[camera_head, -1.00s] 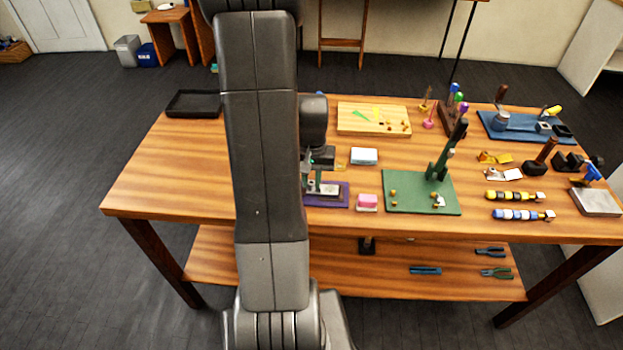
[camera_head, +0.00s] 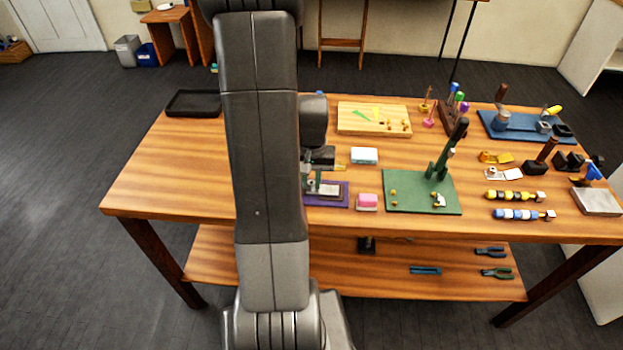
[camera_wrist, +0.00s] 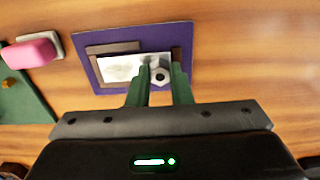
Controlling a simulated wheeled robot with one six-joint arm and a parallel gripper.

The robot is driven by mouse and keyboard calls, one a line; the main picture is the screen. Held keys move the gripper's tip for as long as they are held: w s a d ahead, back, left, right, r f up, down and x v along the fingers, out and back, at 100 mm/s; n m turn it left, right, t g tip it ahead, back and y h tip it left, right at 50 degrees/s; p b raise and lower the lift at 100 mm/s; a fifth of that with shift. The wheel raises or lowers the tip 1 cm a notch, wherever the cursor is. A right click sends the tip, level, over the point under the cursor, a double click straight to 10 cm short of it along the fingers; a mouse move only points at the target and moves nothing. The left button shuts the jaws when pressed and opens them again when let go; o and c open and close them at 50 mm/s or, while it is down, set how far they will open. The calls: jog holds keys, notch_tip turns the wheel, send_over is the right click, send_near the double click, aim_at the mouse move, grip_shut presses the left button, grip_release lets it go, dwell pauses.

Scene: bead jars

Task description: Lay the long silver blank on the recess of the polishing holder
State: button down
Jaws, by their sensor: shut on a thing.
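The polishing holder is a purple board (camera_wrist: 88,68) with raised brown strips (camera_wrist: 113,48) at its back and side. A pale, streaky silver plate, seemingly the long blank (camera_wrist: 122,67), lies between the strips, level as far as I can see. A grey six-sided piece with a dark round centre (camera_wrist: 160,75) stands at its right end. My gripper (camera_wrist: 160,80) has its green fingers closed on this piece, over the holder. Whether the plate rests fully on the recess is hard to tell. In the head view the holder (camera_head: 340,202) is partly behind my arm.
A pink block on a pale base (camera_head: 367,202) stands right of the holder, then a green board with a dark post (camera_head: 410,206). A blue and white block (camera_head: 364,156) lies behind. A black tray (camera_head: 194,103) is at the back left. The table's left side is clear.

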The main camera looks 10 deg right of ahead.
jog(key=shift+f+b, duration=0.3)
dwell(0.6)
jog(key=c, duration=1.2)
grip_release()
jog(key=shift+c, duration=0.2)
jog(key=shift+r, duration=0.1)
notch_tip(320, 180, up, 14)
jog(key=shift+f+p, duration=0.2)
jog(key=shift+p, duration=0.1)
notch_tip(320, 180, down, 14)
jog(key=shift+r, duration=0.3)
